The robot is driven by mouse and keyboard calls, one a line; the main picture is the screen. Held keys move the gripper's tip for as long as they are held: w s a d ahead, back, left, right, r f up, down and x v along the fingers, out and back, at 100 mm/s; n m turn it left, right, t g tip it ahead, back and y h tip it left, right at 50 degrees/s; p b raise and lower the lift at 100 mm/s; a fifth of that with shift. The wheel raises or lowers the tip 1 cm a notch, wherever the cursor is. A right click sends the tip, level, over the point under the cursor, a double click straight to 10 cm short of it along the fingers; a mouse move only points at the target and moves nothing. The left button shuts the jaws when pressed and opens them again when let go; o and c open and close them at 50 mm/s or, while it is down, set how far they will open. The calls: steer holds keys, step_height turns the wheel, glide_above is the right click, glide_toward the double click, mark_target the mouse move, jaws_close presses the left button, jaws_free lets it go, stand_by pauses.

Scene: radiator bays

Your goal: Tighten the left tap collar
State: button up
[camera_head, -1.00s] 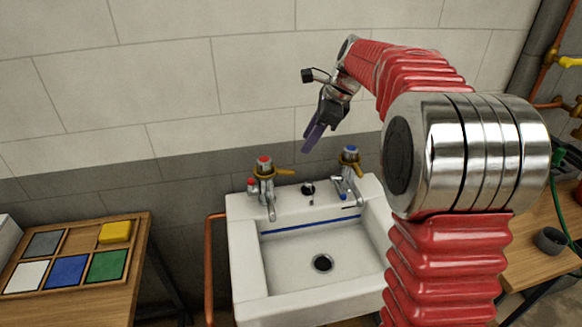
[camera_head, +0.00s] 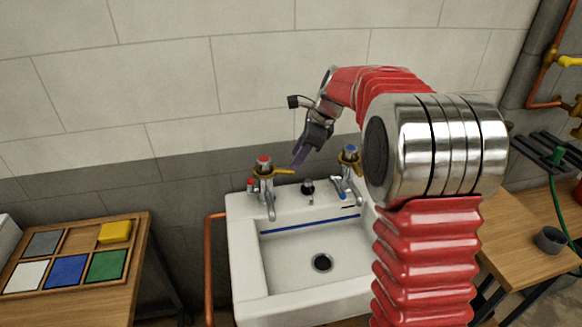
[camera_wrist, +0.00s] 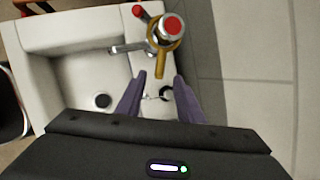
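The left tap (camera_head: 265,185) stands on the back left of the white sink (camera_head: 245,245) and has a red cap. Its brass collar (camera_head: 262,171) has a lever pointing right in the head view. In the wrist view the brass collar (camera_wrist: 165,45) sits just beyond my fingertips, its lever pointing toward the gap between them. My gripper (camera_head: 296,163) is above the sink's back edge, just right of the lever. In the wrist view its purple fingers (camera_wrist: 160,76) are apart with nothing held. Whether the lever tip is between them in depth, I cannot tell.
A small red-ended part (camera_head: 250,185) is beside the left tap. A wooden table with coloured tiles (camera_head: 67,270) is at left, a bench (camera_head: 515,245) at right. A copper pipe (camera_head: 208,265) runs beside the sink.

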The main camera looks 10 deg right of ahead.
mark_target(291, 171)
steer(key=x, duration=0.6)
steer(key=shift+c, duration=0.6)
jaws_close()
